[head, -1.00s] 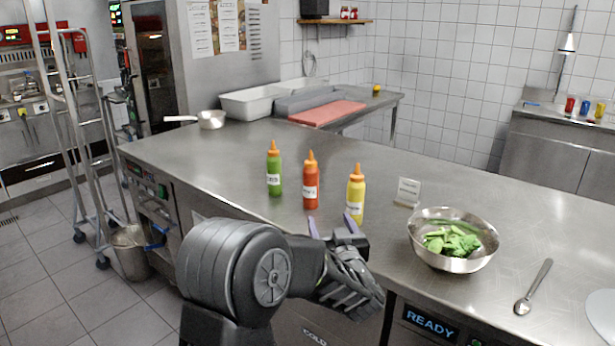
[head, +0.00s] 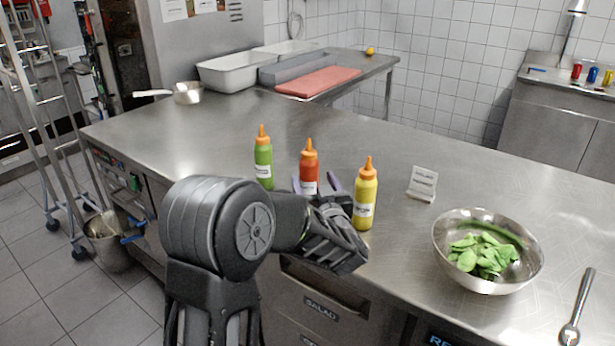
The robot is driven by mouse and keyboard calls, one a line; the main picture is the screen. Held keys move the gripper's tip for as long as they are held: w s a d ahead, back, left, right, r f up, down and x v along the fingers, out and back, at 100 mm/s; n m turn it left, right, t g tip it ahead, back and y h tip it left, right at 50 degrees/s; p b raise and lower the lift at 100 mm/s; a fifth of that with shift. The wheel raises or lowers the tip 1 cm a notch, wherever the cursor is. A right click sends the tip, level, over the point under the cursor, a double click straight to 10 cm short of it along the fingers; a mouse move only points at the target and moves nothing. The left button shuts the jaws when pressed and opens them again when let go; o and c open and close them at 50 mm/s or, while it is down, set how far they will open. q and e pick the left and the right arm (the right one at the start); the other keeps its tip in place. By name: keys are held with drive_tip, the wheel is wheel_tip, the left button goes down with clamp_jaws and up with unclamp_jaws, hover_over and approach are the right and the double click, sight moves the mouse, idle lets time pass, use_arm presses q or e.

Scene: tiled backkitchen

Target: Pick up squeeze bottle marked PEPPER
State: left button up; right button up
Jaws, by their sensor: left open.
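Three squeeze bottles with orange caps stand upright in a row on the steel counter: a green bottle (head: 263,155), a red bottle (head: 309,165) and a yellow bottle (head: 367,192). Each has a white label, too small to read, so I cannot tell which says PEPPER. My left gripper (head: 315,184) is open, its purple fingers pointing away from me. In the picture its fingertips show on either side of the red bottle's lower part; I cannot tell whether they touch it. The gripper body hides the red bottle's base. The yellow bottle is just right of the gripper. My right gripper is out of view.
A steel bowl of green leaves (head: 440,250), a small sign card (head: 422,184) and a spoon (head: 578,310) are on the right of the counter (head: 400,150). The counter behind the bottles is clear.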

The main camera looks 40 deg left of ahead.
sight(307, 167)
use_arm(q)
drive_tip(key=shift+x, duration=1.3)
drive_tip(key=p+x, duration=0.1)
drive_tip(key=x, duration=0.4)
drive_tip(key=shift+a, duration=0.15)
drive_tip(key=shift+c, duration=0.2)
drive_tip(key=c, duration=0.8)
drive_tip(key=shift+r, duration=0.15)
drive_tip(key=shift+c, duration=0.2)
